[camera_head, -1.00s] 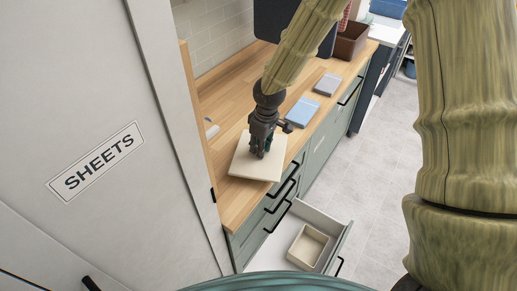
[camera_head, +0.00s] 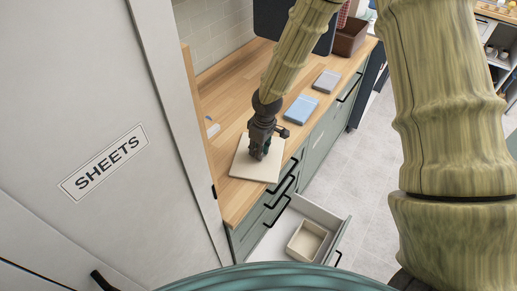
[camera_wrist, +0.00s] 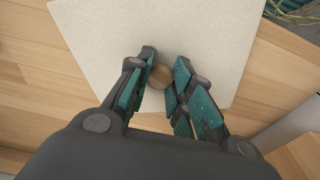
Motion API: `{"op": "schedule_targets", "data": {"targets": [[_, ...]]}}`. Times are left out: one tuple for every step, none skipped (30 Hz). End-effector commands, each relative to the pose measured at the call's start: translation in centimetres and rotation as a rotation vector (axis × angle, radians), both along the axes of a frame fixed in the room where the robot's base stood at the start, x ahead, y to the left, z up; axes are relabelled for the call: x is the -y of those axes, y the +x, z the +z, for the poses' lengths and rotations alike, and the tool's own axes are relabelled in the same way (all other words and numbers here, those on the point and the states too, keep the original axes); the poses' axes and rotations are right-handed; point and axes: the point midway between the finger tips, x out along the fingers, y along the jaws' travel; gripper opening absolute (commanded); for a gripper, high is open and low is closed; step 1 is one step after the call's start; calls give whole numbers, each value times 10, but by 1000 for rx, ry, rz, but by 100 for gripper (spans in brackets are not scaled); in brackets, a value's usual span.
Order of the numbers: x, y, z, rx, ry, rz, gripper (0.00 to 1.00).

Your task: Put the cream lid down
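The cream lid (camera_head: 243,168) is a flat square with a small round wooden knob (camera_wrist: 161,77). It lies on the wooden counter near the front edge, above the pulled-out drawer. In the wrist view the lid (camera_wrist: 100,40) fills the upper middle, with counter around it. My gripper (camera_head: 257,153) is low over the lid, pointing down. In the wrist view its teal fingers (camera_wrist: 163,62) stand on both sides of the knob, with a small gap at the right finger. Contact at the left finger is unclear.
An open drawer (camera_head: 335,222) below the lid holds a cream open box (camera_head: 307,241). A blue book-like item (camera_head: 301,110) and a grey one (camera_head: 327,81) lie farther along the counter. A brown bin (camera_head: 351,38) stands at the far end. A SHEETS-labelled door (camera_head: 105,160) is at left.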

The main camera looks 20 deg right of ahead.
Motion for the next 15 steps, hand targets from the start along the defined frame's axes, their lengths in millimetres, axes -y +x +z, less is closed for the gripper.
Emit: {"op": "schedule_targets", "data": {"targets": [[0, 0, 0, 0, 0, 0, 29], [0, 0, 0, 0, 0, 0, 34], [0, 0, 0, 0, 0, 0, 42], [0, 0, 0, 0, 0, 0, 43], [0, 0, 0, 0, 0, 0, 43], [0, 0, 0, 0, 0, 0, 43], [0, 0, 0, 0, 0, 0, 43], [0, 0, 0, 0, 0, 0, 43], [0, 0, 0, 0, 0, 0, 43], [0, 0, 0, 0, 0, 0, 43], [0, 0, 0, 0, 0, 0, 43], [0, 0, 1, 0, 0, 0, 43], [0, 0, 1, 0, 0, 0, 43], [0, 0, 2, 0, 0, 0, 43], [0, 0, 4, 1, 1, -1, 43]]}}
